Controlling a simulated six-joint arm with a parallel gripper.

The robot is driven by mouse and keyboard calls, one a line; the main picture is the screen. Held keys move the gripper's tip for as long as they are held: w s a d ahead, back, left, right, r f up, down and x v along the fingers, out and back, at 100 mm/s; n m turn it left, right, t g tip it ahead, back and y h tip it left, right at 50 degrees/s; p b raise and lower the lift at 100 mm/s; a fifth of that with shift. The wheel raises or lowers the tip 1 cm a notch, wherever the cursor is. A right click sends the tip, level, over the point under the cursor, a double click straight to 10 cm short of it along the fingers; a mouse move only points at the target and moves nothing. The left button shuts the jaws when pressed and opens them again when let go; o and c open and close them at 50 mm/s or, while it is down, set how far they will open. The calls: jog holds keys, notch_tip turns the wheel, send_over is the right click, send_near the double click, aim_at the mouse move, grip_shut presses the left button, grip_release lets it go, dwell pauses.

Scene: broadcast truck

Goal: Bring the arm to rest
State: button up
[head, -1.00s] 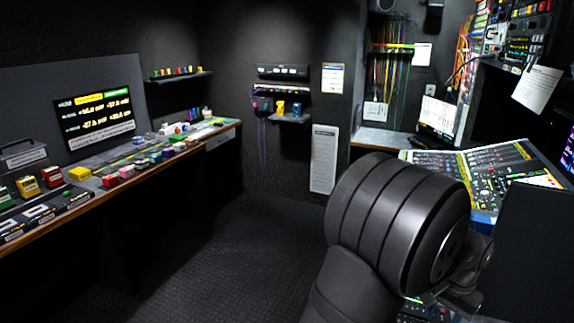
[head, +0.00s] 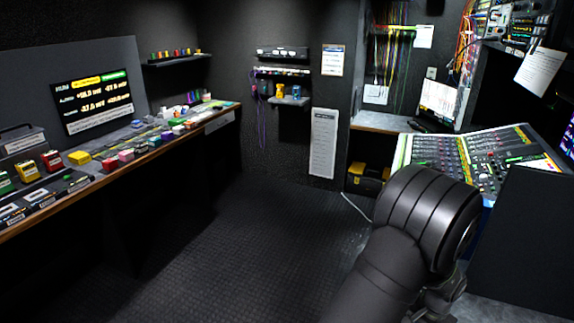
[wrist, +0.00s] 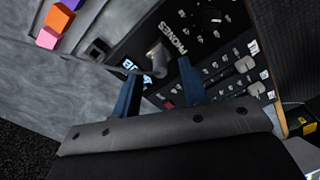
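My gripper (wrist: 159,71) shows in the wrist view with two blue fingers held apart. No object is visibly gripped between them. Beyond the fingertips is a dark panel (wrist: 205,35) marked "PHONES", with knobs, sockets and a grey plug-like piece (wrist: 157,58). I cannot tell whether the fingers touch the panel. In the head view my large dark arm link fills the lower right, and the gripper's fingers are hidden from sight.
The mixing console (head: 455,160) lies behind my arm, with a dark panel (head: 525,245) to its right. A long counter (head: 130,165) with colored blocks runs along the left. A yellow-black case (head: 367,180) sits under the back shelf. The middle floor is open.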

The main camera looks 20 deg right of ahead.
jog(key=shift+r, duration=2.3)
jog(key=o, duration=1.3)
jog(key=shift+w+a+m, duration=0.1)
jog(key=shift+w+m, duration=0.15)
jog(key=shift+m, duration=0.15)
jog(key=w+d+m+t+h, duration=0.1)
jog(key=w+m+t, duration=0.4)
jog(key=m, duration=0.6)
jog(key=d+r+m+t+h, duration=0.1)
jog(key=d+r+m+h, duration=0.15)
jog(key=m, duration=0.65)
jog(key=d+r+m+t+h, duration=0.1)
jog(key=d+m+h, duration=0.25)
jog(key=m, duration=0.65)
jog(key=x, duration=0.6)
jog(key=s+x, duration=0.1)
jog(key=x, duration=0.2)
jog(key=shift+w+d+f, duration=0.15)
jog(key=shift+d+f, duration=0.35)
jog(key=shift+f, duration=0.05)
